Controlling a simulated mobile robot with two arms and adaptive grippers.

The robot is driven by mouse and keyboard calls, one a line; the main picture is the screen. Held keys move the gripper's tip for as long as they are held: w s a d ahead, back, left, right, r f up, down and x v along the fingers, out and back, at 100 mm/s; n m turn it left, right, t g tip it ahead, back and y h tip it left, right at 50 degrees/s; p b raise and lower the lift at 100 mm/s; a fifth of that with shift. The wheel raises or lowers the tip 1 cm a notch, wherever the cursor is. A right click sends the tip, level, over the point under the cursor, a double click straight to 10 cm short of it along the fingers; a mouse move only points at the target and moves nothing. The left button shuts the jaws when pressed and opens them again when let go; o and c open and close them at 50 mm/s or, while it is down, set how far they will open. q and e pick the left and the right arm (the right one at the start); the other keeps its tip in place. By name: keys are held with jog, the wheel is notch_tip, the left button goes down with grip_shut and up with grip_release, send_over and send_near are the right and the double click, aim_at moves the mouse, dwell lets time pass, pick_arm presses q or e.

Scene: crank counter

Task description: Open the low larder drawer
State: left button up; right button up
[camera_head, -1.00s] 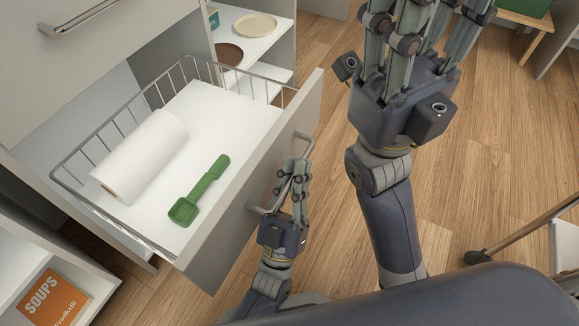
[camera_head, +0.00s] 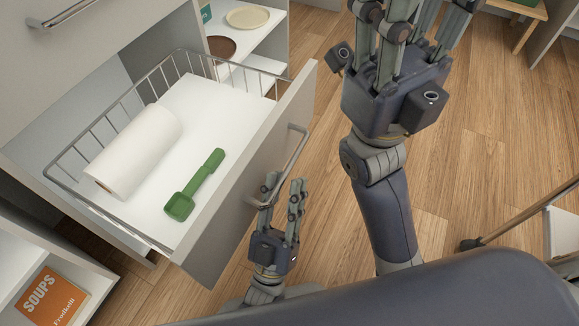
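The low larder drawer (camera_head: 228,215) stands pulled well out of the cabinet, its wire basket and white floor exposed. Its bar handle (camera_head: 299,150) is on the outer side of the front panel. My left gripper (camera_head: 283,190) is at the handle's lower, nearer end. Its fingers are spread apart, and one finger overlaps the handle end in the picture. Whether it touches the handle I cannot tell. My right gripper (camera_head: 410,25) is raised to the right of the drawer, fingers spread, with the fingertips cut off by the top edge.
A paper roll (camera_head: 133,152) and a green scoop (camera_head: 194,186) lie in the drawer. Another drawer handle (camera_head: 60,13) is above left. Shelves with plates (camera_head: 247,17) stand behind. An orange soups book (camera_head: 48,296) is at lower left.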

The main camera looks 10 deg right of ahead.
pick_arm(q)
jog(key=s+a, duration=0.4)
jog(key=s, duration=0.5)
jog(key=shift+a, duration=0.35)
jog(key=shift+r, duration=0.1)
